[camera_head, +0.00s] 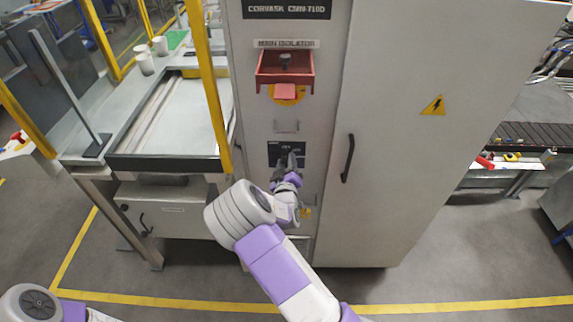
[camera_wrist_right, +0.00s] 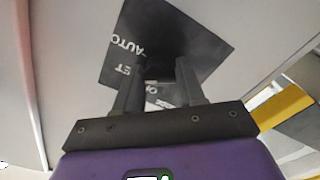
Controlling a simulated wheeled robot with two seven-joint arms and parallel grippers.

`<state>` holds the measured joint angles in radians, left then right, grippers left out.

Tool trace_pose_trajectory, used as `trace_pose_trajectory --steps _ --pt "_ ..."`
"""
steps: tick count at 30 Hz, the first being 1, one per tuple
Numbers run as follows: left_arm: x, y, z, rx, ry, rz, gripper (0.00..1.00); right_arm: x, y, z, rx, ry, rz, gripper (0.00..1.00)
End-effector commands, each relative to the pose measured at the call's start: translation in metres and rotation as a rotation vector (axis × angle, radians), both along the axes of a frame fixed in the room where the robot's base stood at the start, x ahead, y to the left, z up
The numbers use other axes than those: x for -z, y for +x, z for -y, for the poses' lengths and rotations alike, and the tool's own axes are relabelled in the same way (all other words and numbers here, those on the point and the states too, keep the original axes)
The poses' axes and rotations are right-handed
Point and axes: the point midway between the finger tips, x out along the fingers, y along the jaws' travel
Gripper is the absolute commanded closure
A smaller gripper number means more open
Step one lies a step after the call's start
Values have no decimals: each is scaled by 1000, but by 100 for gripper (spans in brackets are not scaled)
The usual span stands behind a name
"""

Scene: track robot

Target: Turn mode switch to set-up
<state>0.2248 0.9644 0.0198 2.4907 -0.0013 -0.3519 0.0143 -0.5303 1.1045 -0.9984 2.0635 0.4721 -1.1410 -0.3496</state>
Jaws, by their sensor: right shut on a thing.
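The mode switch plate (camera_head: 273,149) is a black panel low on the grey cabinet's front column. In the right wrist view the plate (camera_wrist_right: 205,38) carries white lettering that reads "AUTO" and part of "SET", seen upside down and tilted. My right gripper (camera_head: 289,160) reaches up to the plate. In the wrist view its two dark fingers (camera_wrist_right: 160,68) are on either side of the dark switch knob, shut on it. The knob is dark against the plate and mostly hidden, so its pointing direction cannot be told. My left gripper is out of view.
Above the plate are a red main isolator housing (camera_head: 284,70) and a small metal handle (camera_head: 287,126). The cabinet door (camera_head: 400,130) has a black handle (camera_head: 348,158) to the right. A yellow post (camera_head: 207,85) and a bench (camera_head: 165,163) stand to the left.

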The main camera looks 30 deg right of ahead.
Motion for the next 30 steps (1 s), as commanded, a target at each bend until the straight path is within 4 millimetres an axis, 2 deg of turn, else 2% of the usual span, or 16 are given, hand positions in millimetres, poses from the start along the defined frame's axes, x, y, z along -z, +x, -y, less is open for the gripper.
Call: trace_pose_trajectory --steps 11,27,28,30 --pt "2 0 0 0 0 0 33 1 0 0 1 -134 -84 91" --pt "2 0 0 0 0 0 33 1 -1 0 0 -152 -97 91" --pt "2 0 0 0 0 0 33 1 -1 0 0 -151 -97 56" --pt "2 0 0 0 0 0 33 1 -1 0 1 -151 -96 46"
